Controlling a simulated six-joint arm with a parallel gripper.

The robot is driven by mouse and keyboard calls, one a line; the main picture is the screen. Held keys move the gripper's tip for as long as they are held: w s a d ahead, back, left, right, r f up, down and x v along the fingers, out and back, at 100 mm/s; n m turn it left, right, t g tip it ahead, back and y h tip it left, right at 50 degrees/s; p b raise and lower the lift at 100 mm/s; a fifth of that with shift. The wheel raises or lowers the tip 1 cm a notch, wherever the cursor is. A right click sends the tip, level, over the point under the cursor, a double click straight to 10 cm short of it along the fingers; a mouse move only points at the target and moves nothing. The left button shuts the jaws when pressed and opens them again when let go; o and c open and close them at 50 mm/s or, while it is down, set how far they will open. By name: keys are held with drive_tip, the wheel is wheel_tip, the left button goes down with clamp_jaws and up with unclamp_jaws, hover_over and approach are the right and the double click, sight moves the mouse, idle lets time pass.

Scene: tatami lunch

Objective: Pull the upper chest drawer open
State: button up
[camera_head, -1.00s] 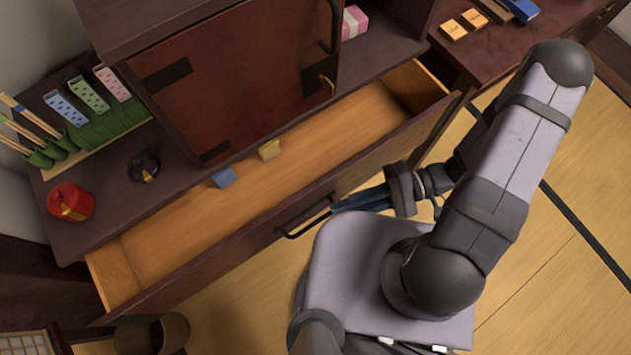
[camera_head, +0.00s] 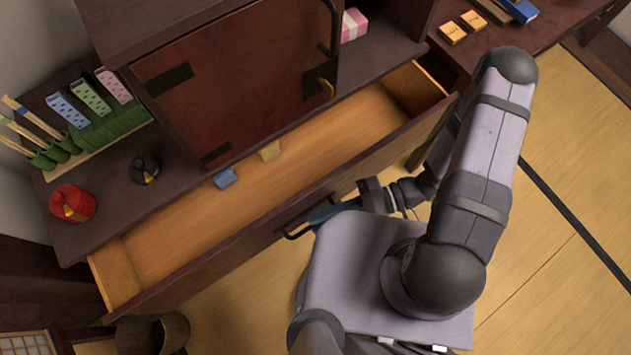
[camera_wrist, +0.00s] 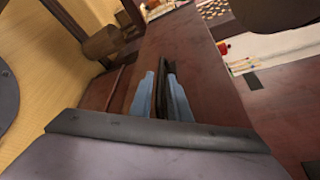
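The chest drawer (camera_head: 200,238) below the countertop stands pulled far out, its light wooden inside showing. A small blue block (camera_head: 225,178) and a small yellow block (camera_head: 270,151) lie at its back edge. A dark bar handle (camera_head: 293,235) is on its front; a dark bar also shows between my fingers in the wrist view (camera_wrist: 167,80). My gripper (camera_head: 312,216) is at the handle. In the wrist view its two blue fingers (camera_wrist: 163,85) stand apart on either side of the bar; contact is not clear. Whether a lower drawer exists is hidden.
A red-brown cabinet door (camera_head: 240,80) rises above the drawer. A red pot (camera_head: 72,204) and a black lidded item (camera_head: 144,168) stand on the left countertop (camera_head: 110,215). A brown cup (camera_head: 172,332) stands at the lower left. Tatami floor (camera_head: 560,260) is free at right.

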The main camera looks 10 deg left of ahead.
drive_tip(key=shift+x, duration=1.1)
drive_tip(key=shift+c, duration=0.2)
clamp_jaws()
idle(0.5)
